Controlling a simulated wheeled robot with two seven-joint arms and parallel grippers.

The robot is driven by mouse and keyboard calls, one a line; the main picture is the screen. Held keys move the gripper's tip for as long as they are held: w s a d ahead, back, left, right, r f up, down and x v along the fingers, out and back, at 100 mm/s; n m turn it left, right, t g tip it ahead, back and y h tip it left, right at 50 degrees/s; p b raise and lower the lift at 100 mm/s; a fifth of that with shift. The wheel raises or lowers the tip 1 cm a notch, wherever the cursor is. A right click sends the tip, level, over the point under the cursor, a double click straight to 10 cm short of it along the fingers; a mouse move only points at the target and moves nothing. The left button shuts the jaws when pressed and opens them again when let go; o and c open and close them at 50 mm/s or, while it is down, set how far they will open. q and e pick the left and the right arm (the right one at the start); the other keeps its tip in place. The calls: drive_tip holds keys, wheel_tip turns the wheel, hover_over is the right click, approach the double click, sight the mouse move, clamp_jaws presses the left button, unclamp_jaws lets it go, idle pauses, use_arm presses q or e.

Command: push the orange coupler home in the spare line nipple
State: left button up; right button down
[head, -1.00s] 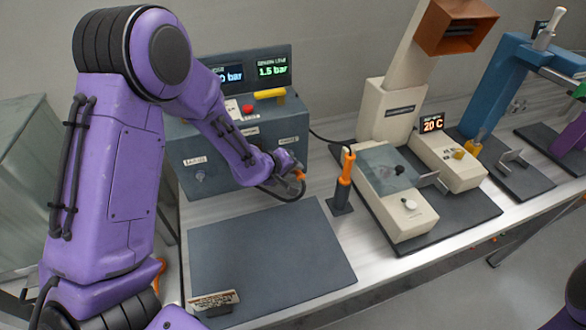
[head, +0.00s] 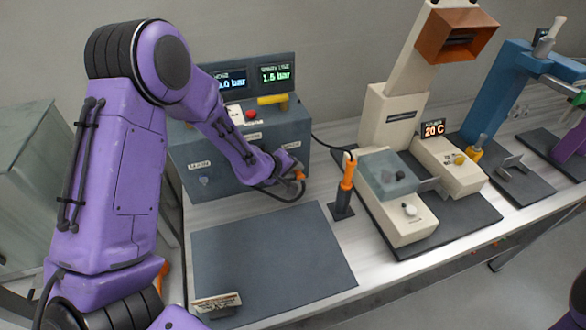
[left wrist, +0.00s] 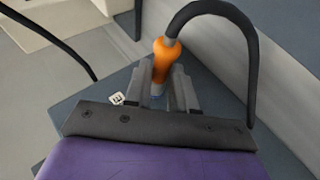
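The orange coupler (head: 299,175) is at the front right of the grey-blue box (head: 222,170), with a black hose looping from it. In the left wrist view the coupler (left wrist: 161,60) stands between the two grey fingers of my left gripper (left wrist: 160,84), which look shut on it. My left gripper (head: 292,172) is close to the box front in the head view. The spare line nipple is hidden behind the gripper and coupler, so I cannot tell how far the coupler sits on it. The spare line display (head: 275,74) reads 1.5 bar. My right gripper is out of view.
An orange-handled tool (head: 347,175) with a black cable stands in a holder just right of the gripper. A dark mat (head: 275,258) in front is mostly clear, with a small sign (head: 217,301) at its front left. A cream machine (head: 395,210) stands farther right.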

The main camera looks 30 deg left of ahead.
use_arm(q)
drive_tip(key=shift+o, duration=1.3)
drive_tip(key=shift+a, duration=0.2)
drive_tip(key=v, duration=1)
drive_tip(key=shift+s+r, duration=0.1)
drive_tip(key=shift+r, duration=0.05)
